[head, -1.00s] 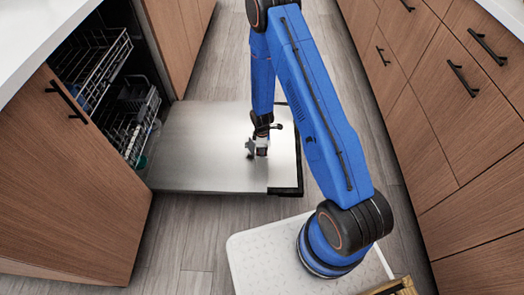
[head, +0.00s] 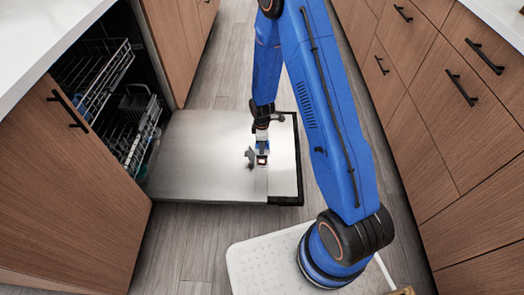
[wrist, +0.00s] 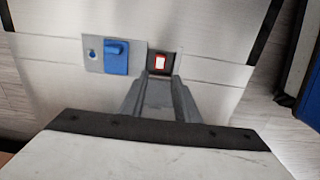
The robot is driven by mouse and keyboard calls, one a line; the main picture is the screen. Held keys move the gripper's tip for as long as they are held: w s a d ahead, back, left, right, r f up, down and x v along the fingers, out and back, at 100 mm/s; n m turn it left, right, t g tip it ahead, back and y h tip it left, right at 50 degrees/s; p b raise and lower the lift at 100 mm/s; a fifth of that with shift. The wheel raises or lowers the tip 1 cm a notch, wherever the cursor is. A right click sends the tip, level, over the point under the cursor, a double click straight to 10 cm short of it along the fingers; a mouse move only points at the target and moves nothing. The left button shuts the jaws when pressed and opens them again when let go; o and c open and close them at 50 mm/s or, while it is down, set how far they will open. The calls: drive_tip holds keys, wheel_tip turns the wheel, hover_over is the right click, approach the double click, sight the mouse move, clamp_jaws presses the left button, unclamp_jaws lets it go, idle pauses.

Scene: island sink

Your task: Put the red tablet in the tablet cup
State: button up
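The red tablet (wrist: 161,62), with a pale middle, shows in the wrist view inside the dark square opening of the tablet cup (wrist: 151,68). Beside the cup on the left is a raised blue lid (wrist: 116,56) on a grey dispenser panel (wrist: 93,66). My gripper (wrist: 164,77) is open, its two grey fingertips apart on either side of the cup's near edge, with nothing seen between them. How deep the tablet sits is hard to tell. In the head view my gripper (head: 262,148) is low over the dishwasher door, with a small red-orange patch by it.
The open dishwasher door (head: 205,165) lies flat, with wire racks (head: 105,85) at its left. Wooden cabinets (head: 455,130) with black handles line the right side. Grey floor (head: 215,235) shows between.

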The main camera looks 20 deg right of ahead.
drive_tip(key=s+d+r+m+t, duration=0.1)
drive_tip(key=s+r+m, duration=0.15)
drive_tip(key=r, duration=0.85)
drive_tip(key=s+d+r+m+t, duration=0.1)
drive_tip(key=s+d+r+m, duration=0.15)
drive_tip(key=r, duration=0.85)
drive_tip(key=s+r+m, duration=0.2)
drive_tip(key=s+r, duration=0.2)
drive_tip(key=r, duration=0.8)
drive_tip(key=s+d+r+m+t, duration=0.1)
drive_tip(key=s+r+m, duration=0.1)
drive_tip(key=s+r, duration=0.3)
drive_tip(key=s+d+r+m+t, duration=0.1)
drive_tip(key=s+r+m, duration=0.2)
drive_tip(key=s, duration=0.8)
drive_tip(key=s+d+r+m, duration=0.1)
drive_tip(key=s+r+m, duration=0.1)
drive_tip(key=s+r, duration=0.5)
drive_tip(key=shift+s+d+t, duration=0.25)
drive_tip(key=shift+s+t, duration=0.15)
drive_tip(key=shift+s, duration=0.35)
drive_tip(key=shift+o, duration=0.3)
